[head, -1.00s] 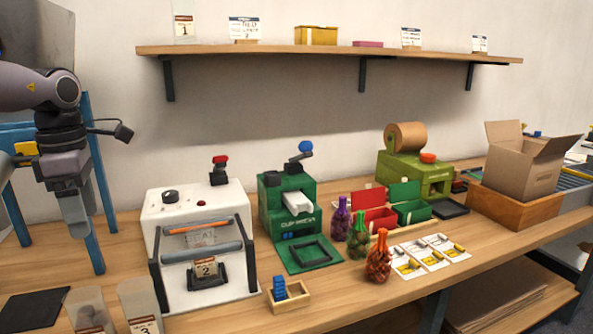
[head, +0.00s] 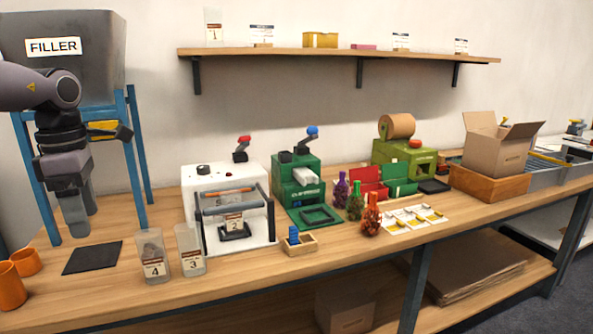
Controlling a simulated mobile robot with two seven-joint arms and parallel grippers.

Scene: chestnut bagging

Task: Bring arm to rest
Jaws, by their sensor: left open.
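My left gripper (head: 77,212) hangs at the left with its fingers pointing down, above the bench and in front of the filler stand. It is open, and nothing shows between its fingers. The filler (head: 100,75) is a grey hopper on a blue frame, partly hidden behind my left arm. My right gripper is out of view.
The wooden bench (head: 130,295) carries a black mat (head: 92,257), bag 4 (head: 153,256), bag 3 (head: 190,250), orange cups (head: 12,286), a white sealer (head: 262,240), a green clip press (head: 297,175), filled net bags (head: 371,214) and an open carton (head: 497,147). A shelf (head: 340,55) hangs above.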

